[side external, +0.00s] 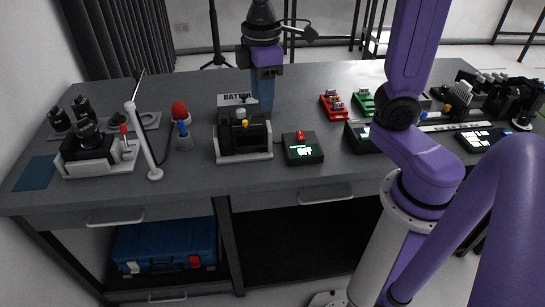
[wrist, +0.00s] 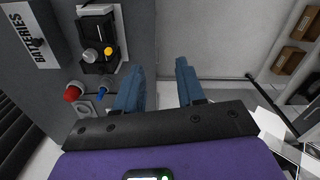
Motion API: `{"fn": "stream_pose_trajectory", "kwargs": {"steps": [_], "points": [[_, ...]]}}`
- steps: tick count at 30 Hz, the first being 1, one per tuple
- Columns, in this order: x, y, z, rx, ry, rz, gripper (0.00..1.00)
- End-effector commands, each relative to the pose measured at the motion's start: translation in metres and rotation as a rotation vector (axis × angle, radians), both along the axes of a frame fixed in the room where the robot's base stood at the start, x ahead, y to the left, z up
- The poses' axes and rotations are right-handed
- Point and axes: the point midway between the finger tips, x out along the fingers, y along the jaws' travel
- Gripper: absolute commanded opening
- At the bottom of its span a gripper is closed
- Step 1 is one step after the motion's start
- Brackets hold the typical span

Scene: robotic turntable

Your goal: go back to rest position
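My gripper (side external: 264,100) points downward above the table, behind the black battery station in the side external view. Its two blue fingers stand apart in the wrist view (wrist: 159,66), with nothing between them. The battery station (side external: 243,140) is a black unit on a white base with grey and yellow knobs on top. It shows at upper left in the wrist view (wrist: 98,45). In the side external view the fingers overlap, and whether they touch anything behind the station is hard to tell; the wrist view shows them clear.
A black box with a lit "OFF" display and red button (side external: 302,148) sits right of the station. A red-topped holder with a blue tool (side external: 181,125), a white post (side external: 143,140) and a black device (side external: 92,150) stand left. Red and green trays (side external: 334,104) lie right.

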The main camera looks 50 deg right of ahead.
Motion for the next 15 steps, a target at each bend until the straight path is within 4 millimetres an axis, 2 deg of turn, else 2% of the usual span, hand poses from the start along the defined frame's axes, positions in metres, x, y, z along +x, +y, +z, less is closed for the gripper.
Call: {"fn": "stream_pose_trajectory", "kwargs": {"steps": [1, 8, 15], "points": [[-0.014, 0.001, -0.004, 0.001, -0.001, 0.013, 0.39], [-0.074, 0.000, -0.024, 0.005, -0.002, 0.050, 0.39], [-0.136, -0.013, -0.046, 0.011, -0.002, 0.087, 0.39]]}}
